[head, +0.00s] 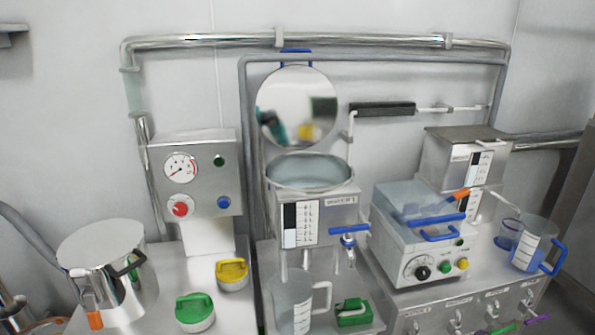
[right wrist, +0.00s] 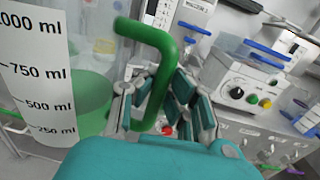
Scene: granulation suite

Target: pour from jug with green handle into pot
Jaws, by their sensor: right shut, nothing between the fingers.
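The jug with the green handle shows only in the right wrist view. Its clear wall (right wrist: 35,70), with a white millilitre scale and green contents, fills the left side, and its bent green handle (right wrist: 158,60) crosses the middle. My right gripper (right wrist: 165,100), teal and grey, is at the handle. The handle overlaps the fingers in the picture, but they are shut with nothing held between them. The steel pot (head: 130,285) stands at the left in the head view, with a black side handle. I cannot tell whether its shiny top is a lid. My left gripper is out of view.
A steel tank (head: 335,215) with a blue-levered tap stands mid-bench above a clear white-handled jug (head: 292,300). A control box (head: 195,190), round green and yellow lids (head: 195,310), a knobbed instrument (head: 420,265) and a blue-handled jug (head: 530,250) stand around it.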

